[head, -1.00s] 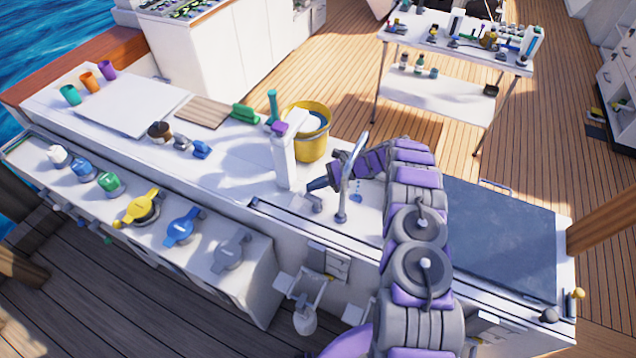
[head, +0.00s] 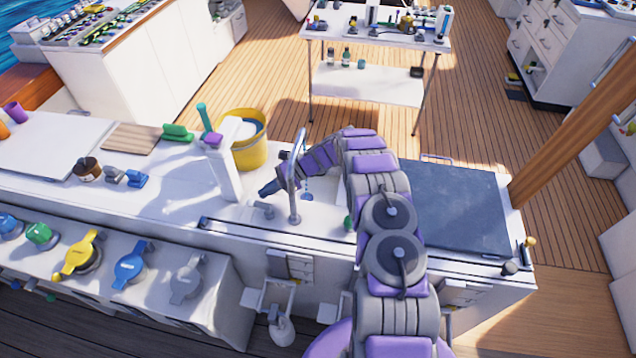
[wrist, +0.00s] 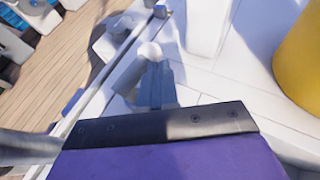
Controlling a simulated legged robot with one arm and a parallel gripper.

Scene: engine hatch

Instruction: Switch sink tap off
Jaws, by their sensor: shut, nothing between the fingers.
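The sink tap's tall metal spout (head: 295,185) stands upright at the sink's front edge, left of my arm. A short pale grey lever or knob (head: 262,209) sits on the counter just left of its base. My gripper (head: 268,187) is shut and empty, reaching past the spout with its tips just above and behind this knob. In the wrist view the shut blue-grey fingers (wrist: 156,86) point at a pale rounded knob (wrist: 150,52), very close to it. I cannot tell whether they touch. My arm hides part of the sink.
A white bottle with a purple cap (head: 224,170) and a yellow bucket (head: 248,152) stand left of my gripper. A dark panel (head: 455,205) lies right of my arm. Yellow (head: 82,254) and blue (head: 132,266) valve handles line the lower front ledge.

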